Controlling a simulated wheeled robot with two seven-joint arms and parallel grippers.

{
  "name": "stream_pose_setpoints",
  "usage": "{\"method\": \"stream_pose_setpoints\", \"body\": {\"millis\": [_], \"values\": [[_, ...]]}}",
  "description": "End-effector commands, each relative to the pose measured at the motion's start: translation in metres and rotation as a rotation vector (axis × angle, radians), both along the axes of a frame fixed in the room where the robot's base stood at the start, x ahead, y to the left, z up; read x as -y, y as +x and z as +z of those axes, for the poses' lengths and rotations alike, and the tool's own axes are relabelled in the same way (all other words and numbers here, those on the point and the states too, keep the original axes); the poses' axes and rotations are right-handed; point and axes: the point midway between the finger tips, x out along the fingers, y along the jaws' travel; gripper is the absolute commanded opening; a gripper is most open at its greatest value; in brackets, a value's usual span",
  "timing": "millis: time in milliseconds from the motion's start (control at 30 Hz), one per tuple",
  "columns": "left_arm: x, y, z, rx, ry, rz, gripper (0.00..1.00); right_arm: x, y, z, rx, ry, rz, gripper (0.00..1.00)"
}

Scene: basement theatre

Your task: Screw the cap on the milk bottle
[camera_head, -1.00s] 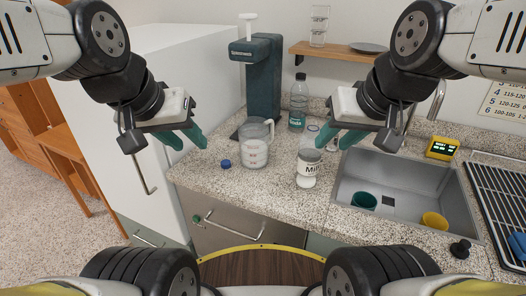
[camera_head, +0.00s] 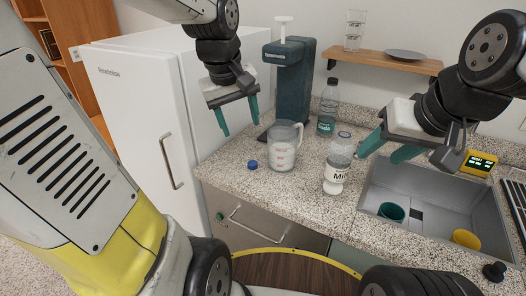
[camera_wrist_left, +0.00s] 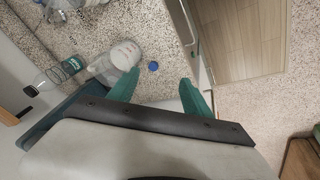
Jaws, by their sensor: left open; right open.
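The milk bottle (camera_head: 335,180) stands upright on the counter, with a clear upper part and a white "Milk" label. My left gripper (camera_head: 240,128) is open and empty above and slightly left of the cap, pointing down. In the left wrist view the cap (camera_wrist_left: 153,66) shows between the open fingertips (camera_wrist_left: 161,78), apart from both. My right gripper (camera_head: 378,157) is open and empty, just right of the milk bottle and not visibly holding it.
A measuring jug (camera_head: 283,158) stands between cap and milk bottle. Behind are a green dispenser (camera_head: 287,85) and a soda bottle (camera_head: 328,108). The sink (camera_head: 440,205) with cups is at right, a white fridge (camera_head: 140,120) at left.

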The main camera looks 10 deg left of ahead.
Motion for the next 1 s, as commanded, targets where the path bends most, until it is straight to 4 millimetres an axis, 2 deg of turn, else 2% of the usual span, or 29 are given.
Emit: {"method": "stream_pose_setpoints", "body": {"millis": [33, 200, 300, 400, 500, 600, 1000], "values": [[-0.002, 0.021, -0.013, -0.055, -0.015, 0.097, 0.58, 0.000, 0.000, 0.000, 0.000, 0.000, 0.000, 0.51], [-0.007, 0.081, -0.057, -0.189, -0.058, 0.449, 0.58, 0.000, 0.000, 0.000, 0.000, 0.000, 0.000, 0.51], [-0.009, 0.109, -0.087, -0.248, -0.076, 0.634, 0.58, 0.000, 0.000, 0.000, 0.000, 0.000, 0.000, 0.51], [-0.011, 0.128, -0.114, -0.292, -0.087, 0.782, 0.58, 0.000, 0.000, 0.000, 0.000, 0.000, 0.000, 0.51], [-0.012, 0.140, -0.133, -0.319, -0.094, 0.882, 0.58, 0.000, 0.000, 0.000, 0.000, 0.000, 0.000, 0.51], [-0.013, 0.146, -0.143, -0.331, -0.096, 0.939, 0.58, 0.000, 0.000, 0.000, 0.000, 0.000, 0.000, 0.51], [-0.013, 0.147, -0.147, -0.335, -0.098, 0.959, 0.58, 0.000, 0.000, 0.000, 0.000, 0.000, 0.000, 0.51]]}}
